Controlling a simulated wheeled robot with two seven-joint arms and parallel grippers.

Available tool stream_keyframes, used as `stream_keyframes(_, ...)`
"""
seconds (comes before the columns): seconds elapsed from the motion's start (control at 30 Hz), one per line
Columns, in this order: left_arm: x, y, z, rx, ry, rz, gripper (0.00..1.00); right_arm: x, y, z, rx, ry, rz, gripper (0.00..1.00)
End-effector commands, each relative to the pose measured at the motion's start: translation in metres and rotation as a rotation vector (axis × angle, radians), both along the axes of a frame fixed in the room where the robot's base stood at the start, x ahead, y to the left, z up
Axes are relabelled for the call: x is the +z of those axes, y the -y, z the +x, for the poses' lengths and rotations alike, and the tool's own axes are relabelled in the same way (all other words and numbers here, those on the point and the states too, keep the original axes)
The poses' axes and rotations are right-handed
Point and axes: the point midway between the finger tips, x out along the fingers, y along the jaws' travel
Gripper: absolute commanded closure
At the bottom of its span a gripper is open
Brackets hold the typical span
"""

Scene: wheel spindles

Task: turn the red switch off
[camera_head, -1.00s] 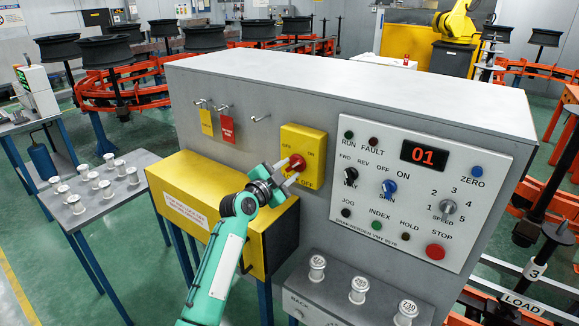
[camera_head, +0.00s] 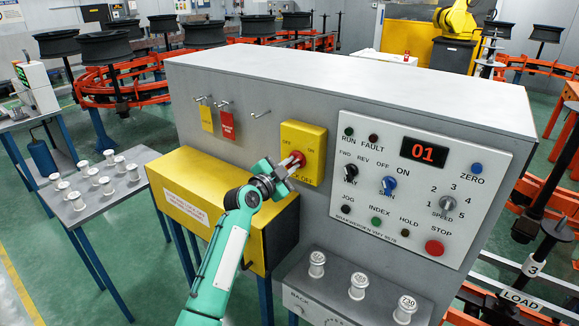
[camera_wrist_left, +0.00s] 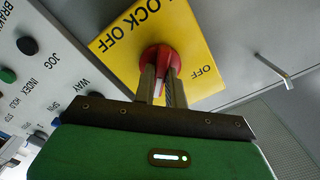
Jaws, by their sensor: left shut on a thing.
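The red switch (camera_head: 296,161) is a round red knob on a yellow plate (camera_head: 309,136) marked OFF and ON, on the front of the grey cabinet. My left gripper (camera_head: 289,167) is at the knob, its fingers shut on it. In the left wrist view the red switch (camera_wrist_left: 158,57) shows between the two fingertips (camera_wrist_left: 161,78), which cover part of it. The yellow plate there reads LOCK OFF and OFF. The knob's exact pointing direction is partly hidden by the fingers. My right gripper is not in view.
A white control panel (camera_head: 467,141) with knobs and buttons is right of the switch. A yellow box (camera_head: 200,204) stands below left. Hooks with yellow and red tags (camera_head: 227,126) are left of it. A ledge with white spools (camera_head: 357,287) is below.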

Motion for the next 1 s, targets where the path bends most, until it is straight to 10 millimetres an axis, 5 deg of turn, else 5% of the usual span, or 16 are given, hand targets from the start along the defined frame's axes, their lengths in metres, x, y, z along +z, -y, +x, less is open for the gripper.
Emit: stream_keyframes(1.0,0.0003,-0.0002,0.0002,-0.001,-0.440,-0.693,1.00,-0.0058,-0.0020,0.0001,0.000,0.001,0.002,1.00)
